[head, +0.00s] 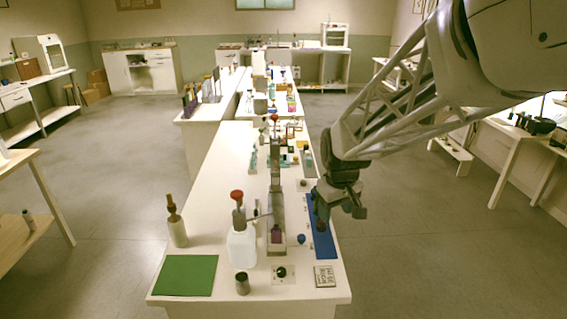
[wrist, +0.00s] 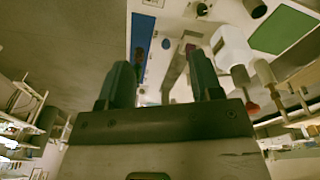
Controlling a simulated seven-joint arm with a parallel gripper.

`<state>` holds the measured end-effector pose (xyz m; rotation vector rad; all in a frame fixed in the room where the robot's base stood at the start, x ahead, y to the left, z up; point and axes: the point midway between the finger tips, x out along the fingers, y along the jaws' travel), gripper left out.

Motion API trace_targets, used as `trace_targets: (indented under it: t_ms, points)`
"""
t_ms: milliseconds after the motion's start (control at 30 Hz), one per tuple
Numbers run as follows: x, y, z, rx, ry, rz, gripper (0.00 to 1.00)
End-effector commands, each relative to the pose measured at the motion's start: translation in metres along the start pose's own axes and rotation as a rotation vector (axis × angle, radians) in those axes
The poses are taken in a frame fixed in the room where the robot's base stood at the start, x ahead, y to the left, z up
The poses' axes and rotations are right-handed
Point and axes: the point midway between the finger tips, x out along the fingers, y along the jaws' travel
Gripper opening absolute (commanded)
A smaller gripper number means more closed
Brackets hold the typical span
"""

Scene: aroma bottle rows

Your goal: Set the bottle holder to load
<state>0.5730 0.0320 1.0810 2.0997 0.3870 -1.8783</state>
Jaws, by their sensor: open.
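A tall grey stand (head: 277,190) rises from the near part of the long white bench, with a purple block (head: 276,235) in its grey channel. This looks like the bottle holder; its setting is not readable. The purple block also shows in the wrist view (wrist: 190,48). A round blue knob (head: 301,239) is right of the channel. A black knob (head: 281,272) sits on a pale plate in front of it. My gripper (head: 340,207) is open and empty, above the bench's right edge by the blue mat (head: 323,246). Its two fingers (wrist: 160,82) stand apart in the wrist view.
Left of the stand are a white bottle with a red top (head: 241,248), a dropper bottle (head: 177,230), a grey cup (head: 242,284) and a green mat (head: 187,276). A small sign (head: 325,276) lies at front right. Several small items crowd the bench farther back.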

Motion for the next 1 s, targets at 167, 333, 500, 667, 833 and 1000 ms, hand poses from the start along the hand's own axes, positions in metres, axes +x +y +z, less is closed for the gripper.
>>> trace_targets:
  t_ms: [167,333,500,667,833,1000]
  points:
    - [0.028,0.005,-0.035,-0.061,-0.02,-0.01,0.59]
    - [0.056,0.01,-0.065,-0.118,-0.034,-0.017,0.59]
    - [0.087,0.013,-0.094,-0.176,-0.048,-0.026,0.59]
    - [0.118,0.015,-0.12,-0.229,-0.061,-0.034,0.59]
    - [0.154,0.016,-0.145,-0.287,-0.075,-0.044,0.59]
    - [0.187,0.016,-0.167,-0.337,-0.086,-0.053,0.59]
